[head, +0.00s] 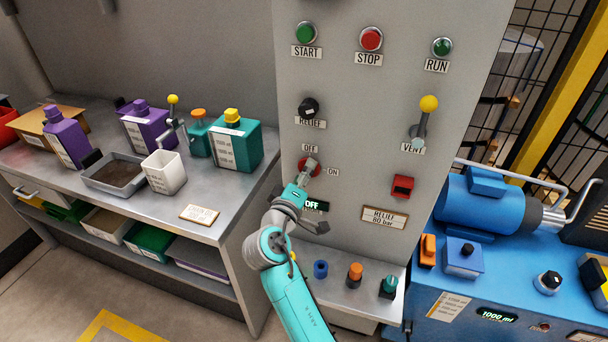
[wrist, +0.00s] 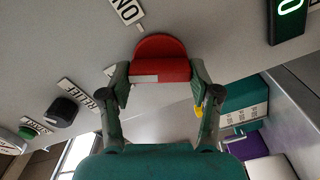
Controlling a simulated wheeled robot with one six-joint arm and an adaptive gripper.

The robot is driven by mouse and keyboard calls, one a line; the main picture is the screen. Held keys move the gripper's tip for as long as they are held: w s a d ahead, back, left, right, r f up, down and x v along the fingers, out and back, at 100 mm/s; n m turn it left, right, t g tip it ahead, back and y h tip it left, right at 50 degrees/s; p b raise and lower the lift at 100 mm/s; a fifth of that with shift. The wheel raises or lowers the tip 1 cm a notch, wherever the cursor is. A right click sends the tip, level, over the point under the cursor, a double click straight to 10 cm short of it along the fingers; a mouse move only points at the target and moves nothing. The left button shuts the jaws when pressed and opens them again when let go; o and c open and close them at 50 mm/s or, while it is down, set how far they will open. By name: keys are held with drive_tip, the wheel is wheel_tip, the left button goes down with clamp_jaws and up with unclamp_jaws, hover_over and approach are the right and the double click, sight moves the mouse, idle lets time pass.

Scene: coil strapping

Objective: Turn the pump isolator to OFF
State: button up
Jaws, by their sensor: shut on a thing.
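The pump isolator (head: 306,167) is a red rotary switch on the grey panel, with an OFF label (head: 310,148) above it and an ON label (head: 333,172) to its right. In the wrist view its red handle (wrist: 160,70) lies between my two fingers, which touch its ends. A white mark (wrist: 145,78) is on the handle's left half, the side of the partly hidden OFF label. My gripper (head: 304,178) is shut on the handle; in the head view it covers part of the switch.
The black RELIEF knob (head: 308,107) is above the isolator. A yellow-tipped VENT lever (head: 424,118) and a red part (head: 402,187) are to the right. A shelf (head: 335,295) with several coloured fittings lies below. A bench (head: 240,205) with bottles stands left.

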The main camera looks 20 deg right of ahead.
drive_tip(key=n, duration=0.5)
drive_tip(key=shift+f, duration=0.1)
idle(0.7)
drive_tip(key=o, duration=1.1)
drive_tip(key=shift+o, duration=0.2)
drive_tip(key=shift+a, duration=0.1)
drive_tip(key=v, duration=1.2)
drive_tip(key=shift+f, duration=0.1)
